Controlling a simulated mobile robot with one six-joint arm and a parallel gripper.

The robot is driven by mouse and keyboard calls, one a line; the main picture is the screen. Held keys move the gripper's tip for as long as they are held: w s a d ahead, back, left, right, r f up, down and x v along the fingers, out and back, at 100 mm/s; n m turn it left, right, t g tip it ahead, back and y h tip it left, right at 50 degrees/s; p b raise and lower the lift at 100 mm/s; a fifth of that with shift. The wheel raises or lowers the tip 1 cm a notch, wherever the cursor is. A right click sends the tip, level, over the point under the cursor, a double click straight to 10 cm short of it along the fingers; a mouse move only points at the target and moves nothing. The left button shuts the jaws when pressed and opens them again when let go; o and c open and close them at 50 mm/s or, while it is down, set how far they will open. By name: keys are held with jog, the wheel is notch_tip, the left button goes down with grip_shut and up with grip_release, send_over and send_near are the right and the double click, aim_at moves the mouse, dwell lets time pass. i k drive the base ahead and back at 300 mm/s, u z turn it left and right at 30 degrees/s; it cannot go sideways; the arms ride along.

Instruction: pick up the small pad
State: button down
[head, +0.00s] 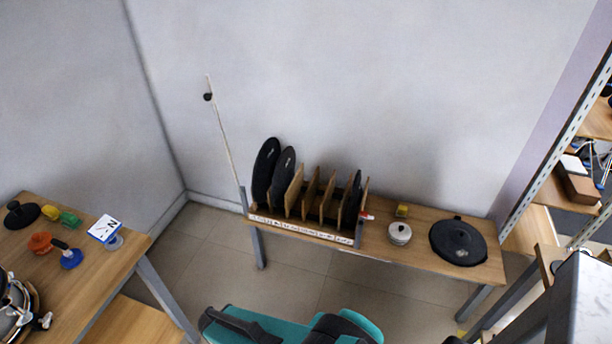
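A wooden rack (300,229) with upright dividers stands on the left part of a narrow wooden bench against the wall. Two black round pads stand upright at its left end: a larger pad (265,170) and a somewhat smaller pad (284,176) beside it. Another black pad (353,192), seen nearly edge-on, stands at the rack's right end and looks smaller. A round black pad (457,241) lies flat on the bench at the right. I cannot tell for sure which is the small pad. My gripper is not in view.
A white round lidded object (400,233) and a small yellow item (402,211) sit right of the rack. A wooden table (100,270) with coloured objects and a white card (105,228) is at left. Metal shelving (558,130) bounds the right. Tiled floor lies before the bench.

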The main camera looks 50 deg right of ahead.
aim_at(357, 193)
jog(key=z, duration=0.15)
jog(key=k, duration=0.65)
jog(key=z, duration=0.55)
jog(key=k, duration=0.7)
jog(key=z, duration=0.4)
jog(key=i, duration=1.45)
jog(key=u, duration=0.25)
